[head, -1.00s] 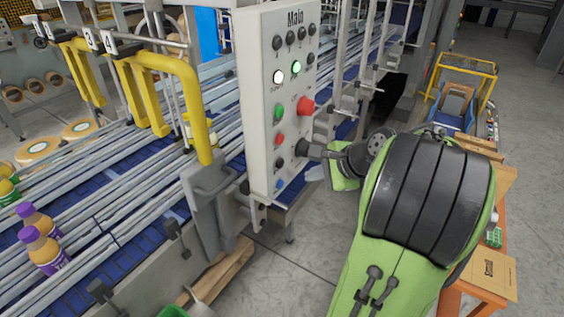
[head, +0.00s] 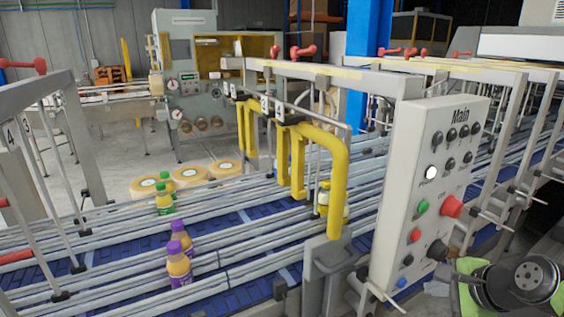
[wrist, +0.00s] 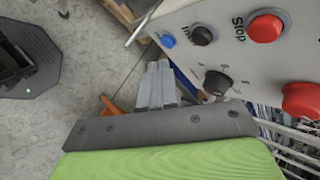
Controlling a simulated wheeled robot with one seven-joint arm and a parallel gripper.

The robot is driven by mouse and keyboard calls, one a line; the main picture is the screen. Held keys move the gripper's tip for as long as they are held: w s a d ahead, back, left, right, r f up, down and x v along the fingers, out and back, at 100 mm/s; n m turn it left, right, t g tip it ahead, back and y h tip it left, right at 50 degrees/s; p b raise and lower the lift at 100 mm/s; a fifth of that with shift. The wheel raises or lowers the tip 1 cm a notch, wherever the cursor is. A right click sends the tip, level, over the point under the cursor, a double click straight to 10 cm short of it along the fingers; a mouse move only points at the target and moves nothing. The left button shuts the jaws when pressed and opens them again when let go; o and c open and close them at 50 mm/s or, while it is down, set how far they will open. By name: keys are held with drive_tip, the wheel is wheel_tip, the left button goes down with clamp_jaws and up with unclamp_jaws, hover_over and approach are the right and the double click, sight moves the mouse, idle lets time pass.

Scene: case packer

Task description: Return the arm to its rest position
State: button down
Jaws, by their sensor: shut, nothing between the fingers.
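My gripper (wrist: 158,85) shows in the wrist view with its two grey fingers together and nothing between them. It is beside the lower part of the control panel, over the floor. In the head view part of my green and black arm is at the lower right corner, close to the white panel (head: 403,200) marked Main. The panel has a red knob (head: 452,206), a green button (head: 422,207) and one lit white lamp (head: 431,172). In the wrist view a red Stop button (wrist: 266,27) and a black knob (wrist: 217,82) are near the gripper.
A conveyor with metal rails (head: 120,262) and blue belts runs across the head view. Bottles with purple caps (head: 179,268) and green caps (head: 164,200) stand on it. A yellow guard frame (head: 338,170) rises beside the panel. Open floor (wrist: 90,95) lies left of the gripper.

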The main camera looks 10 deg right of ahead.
drive_tip(key=s+a+f+n+g+b, duration=0.1)
drive_tip(key=a+f+n+g+b, duration=0.15)
drive_tip(key=a+n, duration=0.7)
drive_tip(key=s+a+f+n+h+b, duration=0.1)
drive_tip(key=s+a+f+n+b, duration=0.4)
drive_tip(key=s+a+n, duration=0.5)
drive_tip(key=s+a+f, duration=0.1)
drive_tip(key=s, duration=0.2)
drive_tip(key=shift+a+f+n, duration=0.15)
drive_tip(key=shift+a+n, duration=0.2)
drive_tip(key=shift+a, duration=0.05)
